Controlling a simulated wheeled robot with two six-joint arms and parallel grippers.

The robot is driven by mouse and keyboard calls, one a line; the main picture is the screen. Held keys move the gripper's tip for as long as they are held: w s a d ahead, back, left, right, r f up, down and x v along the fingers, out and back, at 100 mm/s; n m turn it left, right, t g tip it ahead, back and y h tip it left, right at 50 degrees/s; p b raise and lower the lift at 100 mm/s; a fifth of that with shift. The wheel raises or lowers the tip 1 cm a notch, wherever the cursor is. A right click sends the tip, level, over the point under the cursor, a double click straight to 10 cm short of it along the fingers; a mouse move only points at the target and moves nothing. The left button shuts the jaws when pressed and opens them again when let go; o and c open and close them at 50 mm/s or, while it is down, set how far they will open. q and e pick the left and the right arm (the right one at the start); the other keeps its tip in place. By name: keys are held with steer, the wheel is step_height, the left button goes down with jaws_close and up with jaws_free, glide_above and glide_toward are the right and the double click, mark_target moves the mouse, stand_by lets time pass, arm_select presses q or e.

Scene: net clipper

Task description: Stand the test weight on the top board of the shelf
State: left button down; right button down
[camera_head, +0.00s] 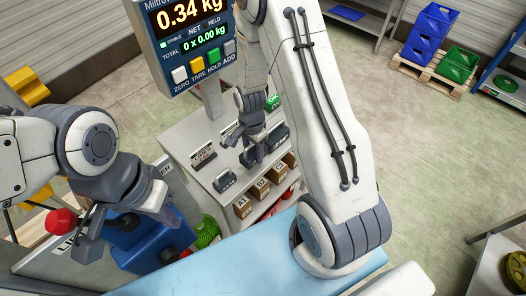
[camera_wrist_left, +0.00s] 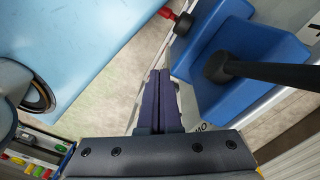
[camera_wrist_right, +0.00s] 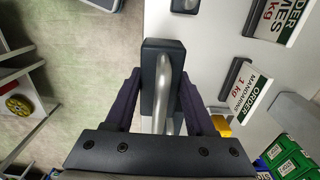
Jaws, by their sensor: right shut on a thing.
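The test weight, a dark block with a silver bar handle (camera_wrist_right: 163,72), is between the fingers of my right gripper (camera_wrist_right: 160,100) in the right wrist view. In the head view, my right gripper (camera_head: 262,148) is over the pale top board (camera_head: 203,146) of the shelf, and the weight is largely hidden there. I cannot tell whether the weight touches the board. My left gripper (camera_wrist_left: 160,75) is shut and empty in the left wrist view, near a blue box-shaped object (camera_wrist_left: 245,75). In the head view, the left arm is at the lower left.
A scale display (camera_head: 190,40) reading 0.34 kg rises behind. A light blue surface (camera_head: 235,262) lies in front. Green crates (camera_wrist_right: 292,155) are at the right wrist view's corner.

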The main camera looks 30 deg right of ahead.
mark_target(249, 156)
steer(key=shift+w+a+f+p, duration=0.2)
steer(key=shift+w+f, duration=0.15)
steer(key=shift+w, duration=0.25)
steer(key=shift+w+a+f+p, duration=0.15)
steer(key=shift+w+f, duration=0.2)
steer(key=shift+w, duration=0.25)
steer(key=shift+f+p, duration=0.75)
steer(key=shift+f, duration=1.3)
steer(key=shift+f, duration=0.2)
steer(key=shift+c, duration=1.2)
jaws_free()
steer(key=shift+r, duration=0.1)
